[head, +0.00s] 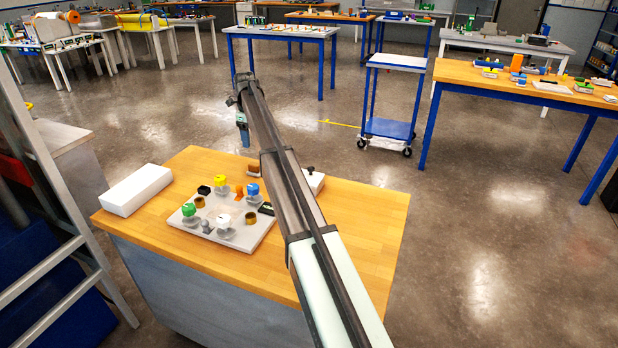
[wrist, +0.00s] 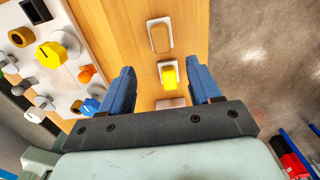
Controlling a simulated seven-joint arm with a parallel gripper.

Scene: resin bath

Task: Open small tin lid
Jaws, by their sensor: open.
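No part is plainly readable as the small tin or its lid, so I cannot tell which it is. My gripper (head: 243,140) hangs above the far edge of the wooden bench, its blue fingers pointing down. In the wrist view my gripper (wrist: 161,78) is open with nothing held between its fingers. A small yellow block on a pale base (wrist: 168,75) shows between the fingertips, lower down. A brown-topped piece on a white base (wrist: 159,37) lies beyond it. Another pale piece (wrist: 170,103) is partly hidden by the gripper body.
A grey board (head: 262,228) with coloured knobs and brown rings stands on the bench (head: 360,215). A white block (head: 136,189) lies at left. A white box (head: 314,182) is partly hidden by my arm. The bench's right side is clear.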

